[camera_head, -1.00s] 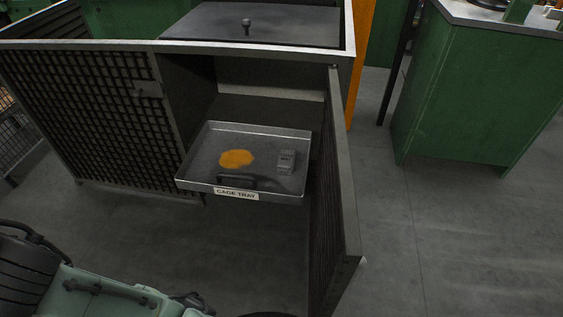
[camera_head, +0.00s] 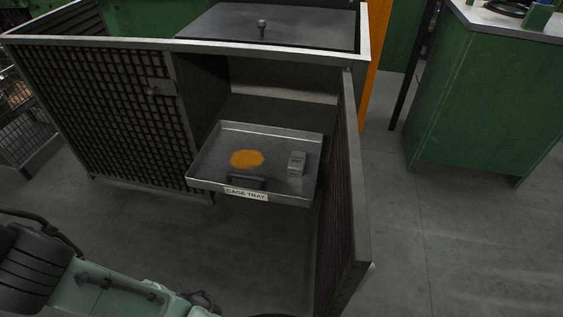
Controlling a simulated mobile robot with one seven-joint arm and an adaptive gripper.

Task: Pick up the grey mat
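I cannot pick out a grey mat for certain. A flat dark grey sheet (camera_head: 300,24) with a small upright knob (camera_head: 262,28) lies on top of the cage cabinet. The metal tray (camera_head: 205,165), labelled "CAGE TRAY", sticks out of the cabinet's open front. It holds a flat orange patch (camera_head: 247,158), a small grey block (camera_head: 297,162) and a dark handle-like piece (camera_head: 246,182) near its front wall. My arm (camera_head: 110,295) shows at the lower left, well apart from the tray. My gripper is out of view.
The mesh-sided cage cabinet (camera_head: 105,120) has its door (camera_head: 345,190) swung open to the right of the tray. A green bench (camera_head: 480,100) stands at the right. The grey floor (camera_head: 450,250) between and in front is clear.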

